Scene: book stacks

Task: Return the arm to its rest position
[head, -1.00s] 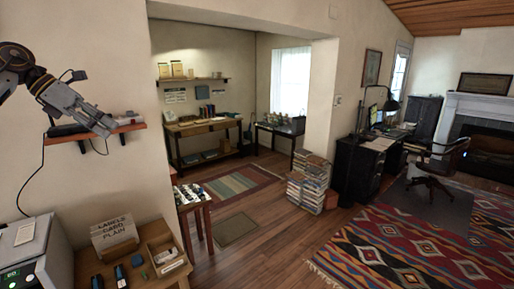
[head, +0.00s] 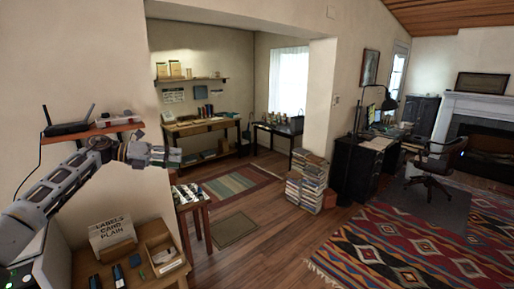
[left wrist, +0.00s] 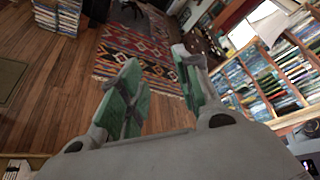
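My left arm reaches in from the lower left of the head view, and its gripper (head: 172,157) points right, in front of the pale wall. In the left wrist view the two green-padded fingers of this gripper (left wrist: 157,62) stand apart with only floor and rug seen between them, so it is open and empty. It touches nothing that I can see. My right gripper is in neither view.
A wall shelf (head: 96,132) with a router (head: 68,126) is just behind the arm. Below are a labels box (head: 112,232) and wooden tray (head: 163,258). A small table (head: 190,197) and book stacks (head: 307,183) stand further right.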

